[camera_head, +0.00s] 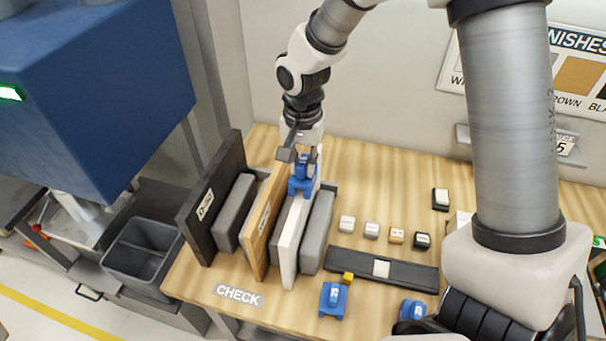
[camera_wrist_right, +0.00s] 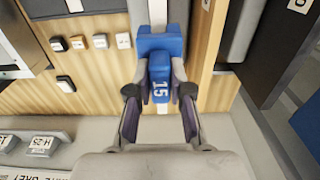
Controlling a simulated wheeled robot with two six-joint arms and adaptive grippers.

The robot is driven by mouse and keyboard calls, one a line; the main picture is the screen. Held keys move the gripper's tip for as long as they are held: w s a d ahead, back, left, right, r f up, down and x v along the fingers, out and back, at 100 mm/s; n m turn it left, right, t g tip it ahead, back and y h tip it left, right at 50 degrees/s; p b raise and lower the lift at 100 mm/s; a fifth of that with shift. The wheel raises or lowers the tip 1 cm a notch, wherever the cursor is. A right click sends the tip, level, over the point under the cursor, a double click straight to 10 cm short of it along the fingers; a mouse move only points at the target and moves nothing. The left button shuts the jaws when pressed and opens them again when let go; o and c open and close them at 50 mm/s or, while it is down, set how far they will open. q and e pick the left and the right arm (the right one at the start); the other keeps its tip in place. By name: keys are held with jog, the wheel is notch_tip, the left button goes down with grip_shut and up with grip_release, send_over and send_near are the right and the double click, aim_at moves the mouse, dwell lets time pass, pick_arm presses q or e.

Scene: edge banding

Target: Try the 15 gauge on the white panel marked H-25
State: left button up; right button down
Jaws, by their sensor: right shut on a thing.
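The white panel (camera_head: 289,243) stands on edge in a row of panels on the wooden bench; I cannot read a mark on it. My right gripper (camera_head: 302,163) is above its far part, shut on a blue gauge (camera_head: 301,184). In the right wrist view the gauge (camera_wrist_right: 160,68) shows the number 15 between the fingers of my right gripper (camera_wrist_right: 160,105). The gauge is at the white panel's top edge and appears to straddle it; how far it is seated is hidden. The white panel (camera_wrist_right: 157,12) shows beyond the gauge. My left gripper is not in view.
Grey blocks (camera_head: 316,235), a wood-coloured panel (camera_head: 262,225) and a black panel (camera_head: 206,215) stand beside the white one. Two other blue gauges (camera_head: 333,299) (camera_head: 412,309) sit near the front. A dark strip (camera_head: 345,262) and several small sample blocks lie to the right.

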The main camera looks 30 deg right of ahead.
jog(key=shift+r+p, duration=0.4)
jog(key=shift+r, duration=2.6)
